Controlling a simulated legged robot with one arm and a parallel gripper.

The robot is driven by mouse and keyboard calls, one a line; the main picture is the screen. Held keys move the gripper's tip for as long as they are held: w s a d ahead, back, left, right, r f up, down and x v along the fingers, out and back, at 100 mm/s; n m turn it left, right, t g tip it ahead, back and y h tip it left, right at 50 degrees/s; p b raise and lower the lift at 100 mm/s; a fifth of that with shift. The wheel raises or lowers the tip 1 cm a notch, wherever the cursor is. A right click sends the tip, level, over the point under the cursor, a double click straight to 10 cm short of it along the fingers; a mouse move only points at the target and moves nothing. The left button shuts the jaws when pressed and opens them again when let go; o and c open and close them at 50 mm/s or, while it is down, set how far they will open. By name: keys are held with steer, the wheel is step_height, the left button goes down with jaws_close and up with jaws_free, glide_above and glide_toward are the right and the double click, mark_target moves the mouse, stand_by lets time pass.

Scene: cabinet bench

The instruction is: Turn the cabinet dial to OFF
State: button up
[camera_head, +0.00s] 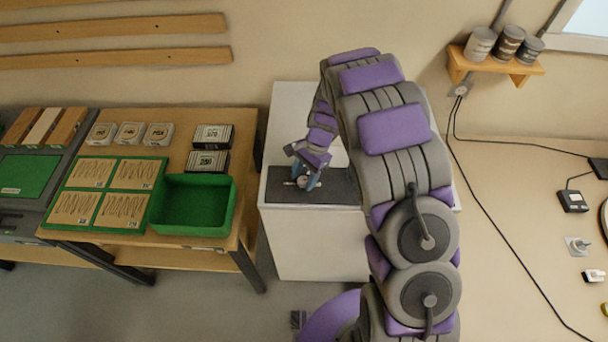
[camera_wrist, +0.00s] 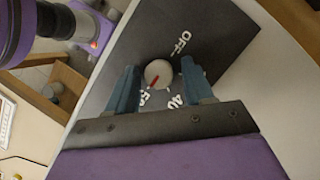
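The dial (camera_wrist: 158,73) is a round pale knob with a red line, on a dark panel (camera_wrist: 215,45) lettered in white. The word OFF (camera_wrist: 180,42) reads at the upper right of the dial. Two more labels below are partly hidden by my fingers. The red line slants toward the lower left label, away from OFF. My gripper (camera_wrist: 159,68) has its two blue fingers apart, one on each side of the dial, with narrow gaps showing. In the head view my gripper (camera_head: 306,179) is low over the dark panel on top of the white cabinet (camera_head: 310,245).
A wooden table with a green bin (camera_head: 194,222), green boards and small boxes stands left of the cabinet. A small shelf (camera_head: 496,63) with cans is on the wall at the upper right. A black cable (camera_head: 500,240) runs down the right side.

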steer(key=c, duration=0.9)
